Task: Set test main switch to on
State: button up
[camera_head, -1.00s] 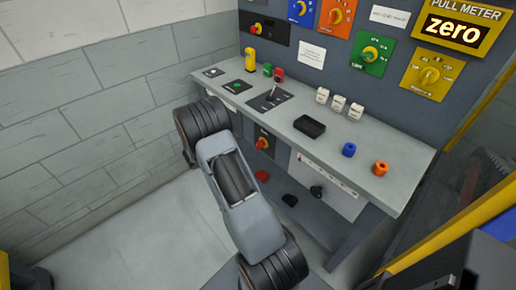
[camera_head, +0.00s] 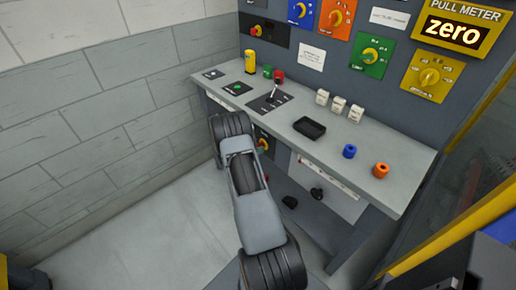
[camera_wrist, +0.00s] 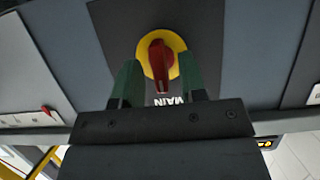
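The main switch, a red knob on a yellow disc (camera_wrist: 160,58), sits on a dark plate in the wrist view. The word MAIN appears upside down beside it. The knob's long side runs roughly up and down in that picture. My gripper (camera_wrist: 160,72) is open, with one green finger on either side of the knob's lower part. I cannot tell whether the fingers touch the knob. In the head view, a red and yellow switch (camera_head: 263,143) shows under the bench top, partly covered by my arm. My gripper is hidden there.
The grey bench (camera_head: 345,155) overhangs the lower panel and carries a lever (camera_head: 275,90), a black tray (camera_head: 309,128) and blue and orange rings. A red button (camera_wrist: 47,111) and white labels show at left in the wrist view. A yellow frame (camera_head: 440,240) stands at right.

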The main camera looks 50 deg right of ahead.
jog(key=shift+d+f, duration=0.2)
jog(key=shift+d, duration=0.25)
jog(key=shift+c, duration=0.3)
grip_shut()
